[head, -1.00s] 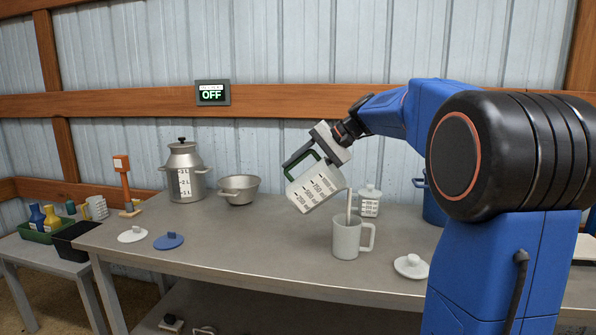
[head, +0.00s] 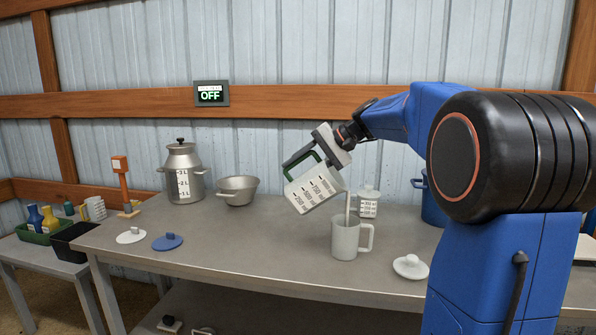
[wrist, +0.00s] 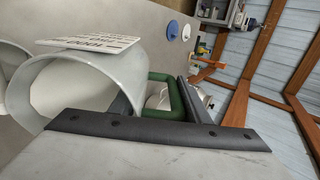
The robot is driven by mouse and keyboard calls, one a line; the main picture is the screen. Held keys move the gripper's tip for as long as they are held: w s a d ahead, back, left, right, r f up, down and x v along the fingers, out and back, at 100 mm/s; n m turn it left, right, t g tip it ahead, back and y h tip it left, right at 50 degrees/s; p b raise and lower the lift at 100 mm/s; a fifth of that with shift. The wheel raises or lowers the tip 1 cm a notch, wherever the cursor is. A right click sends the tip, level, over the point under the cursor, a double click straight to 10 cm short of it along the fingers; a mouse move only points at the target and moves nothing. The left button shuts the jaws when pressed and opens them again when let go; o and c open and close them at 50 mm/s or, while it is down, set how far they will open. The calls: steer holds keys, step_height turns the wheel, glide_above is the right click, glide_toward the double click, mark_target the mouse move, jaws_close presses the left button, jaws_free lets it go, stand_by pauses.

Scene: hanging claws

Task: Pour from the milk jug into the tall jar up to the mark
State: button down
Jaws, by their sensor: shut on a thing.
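My gripper (head: 305,152) is shut on the green handle of a whitish jug (head: 314,190) with a black volume scale. The jug is tilted, mouth down to the right, above a pale grey handled vessel (head: 346,240). A thin pale stream (head: 347,208) runs from the jug's lip into that vessel, which stands upright. Its inside and fill level are hidden. In the wrist view the jug's rim (wrist: 40,85) and green handle (wrist: 181,97) lie close to the dark fingers. I cannot tell for sure which vessel is the tall jar; a small lidded jar (head: 368,204) with a scale stands behind.
A metal can (head: 182,178) with a litre scale and a metal pan (head: 238,190) stand at the back left. A white lid (head: 131,236), a blue lid (head: 167,241) and another white lid (head: 411,267) lie on the table (head: 230,262). A wall display (head: 211,94) reads OFF.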

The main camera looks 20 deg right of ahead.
mark_target(298, 186)
steer(key=shift+s+d+y, duration=0.15)
steer(key=shift+d+y, duration=0.05)
steer(key=shift+y, duration=0.2)
stand_by(1.0)
steer(key=shift+r, duration=0.1)
steer(key=shift+w+a+f+g+h, duration=0.25)
steer(key=shift+a+h, duration=0.2)
steer(key=shift+h, duration=0.35)
steer(key=shift+w+a+f+g+h, duration=0.15)
steer(key=shift+f+g+h, duration=0.25)
steer(key=shift+g+h, duration=0.3)
steer(key=shift+w+a+f+g+h, duration=0.1)
steer(key=shift+f+g+h, duration=0.35)
steer(key=shift+h, duration=0.45)
steer(key=shift+s+d+f+g+h, duration=0.15)
steer(key=shift+f+g+h, duration=0.2)
steer(key=shift+f+h, duration=0.2)
steer(key=shift+s+d+f+g+h, duration=0.1)
steer(key=shift+d+f+g+h, duration=0.15)
steer(key=shift+f+h, duration=0.25)
steer(key=shift+s+d+f+g+h, duration=0.1)
steer(key=shift+f+g+h, duration=0.3)
steer(key=shift+f+h, duration=0.15)
steer(key=shift+s+d+f+g+h, duration=0.2)
steer(key=shift+d+f+g+h, duration=0.1)
steer(key=shift+f+h, duration=0.15)
steer(key=shift+s+d+f+g+h, duration=0.15)
steer(key=shift+d+f+g+h, duration=0.05)
steer(key=shift+f+g+h, duration=0.2)
steer(key=shift+a+f, duration=0.1)
